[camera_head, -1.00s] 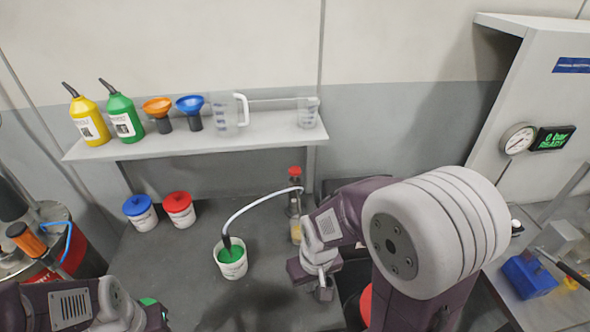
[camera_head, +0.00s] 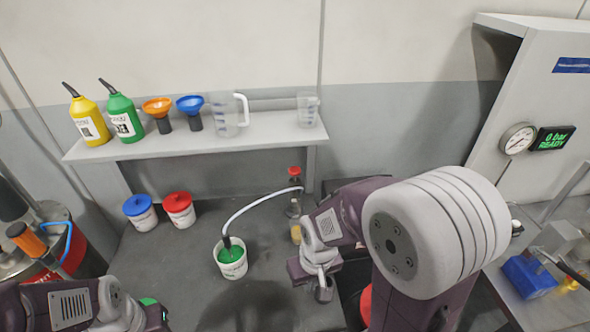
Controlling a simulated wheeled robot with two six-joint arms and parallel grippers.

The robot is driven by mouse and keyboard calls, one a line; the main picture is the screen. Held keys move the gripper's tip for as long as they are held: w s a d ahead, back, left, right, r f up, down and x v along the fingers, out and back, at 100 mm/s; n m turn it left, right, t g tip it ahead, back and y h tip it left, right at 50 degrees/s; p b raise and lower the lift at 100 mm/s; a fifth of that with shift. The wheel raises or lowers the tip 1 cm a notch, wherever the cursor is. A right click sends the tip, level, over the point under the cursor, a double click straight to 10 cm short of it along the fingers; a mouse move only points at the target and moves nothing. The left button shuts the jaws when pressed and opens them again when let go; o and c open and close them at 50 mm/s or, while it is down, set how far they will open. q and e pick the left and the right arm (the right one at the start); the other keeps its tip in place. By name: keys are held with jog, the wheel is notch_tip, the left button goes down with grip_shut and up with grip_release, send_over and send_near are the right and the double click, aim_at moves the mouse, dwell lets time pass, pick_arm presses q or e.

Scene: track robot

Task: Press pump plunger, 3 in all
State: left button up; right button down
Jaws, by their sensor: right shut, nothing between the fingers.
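The pump stands upright at the middle of the workbench (camera_head: 185,285), with a red plunger knob (camera_head: 295,170) on top and a clear body (camera_head: 296,234) holding some amber fluid low down. My right wrist hides part of the pump's side. A pale hose (camera_head: 258,205) arcs from it to a white bucket (camera_head: 231,270) of green liquid. My right gripper (camera_head: 324,290) is shut and empty, in front of the pump and below the knob, apart from it. My left arm comes in at the bottom left; its gripper (camera_head: 152,316) shows only partly and its fingers cannot be made out.
Tubs with a blue lid (camera_head: 137,205) and a red lid (camera_head: 178,202) stand at the back left. A shelf (camera_head: 255,131) above holds bottles, funnels and jugs. At the right are a gauge (camera_head: 517,139), a display reading "0 bar READY" (camera_head: 553,138) and a blue block (camera_head: 528,277).

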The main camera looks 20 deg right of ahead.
pick_arm(q)
grip_shut()
dwell(1.6)
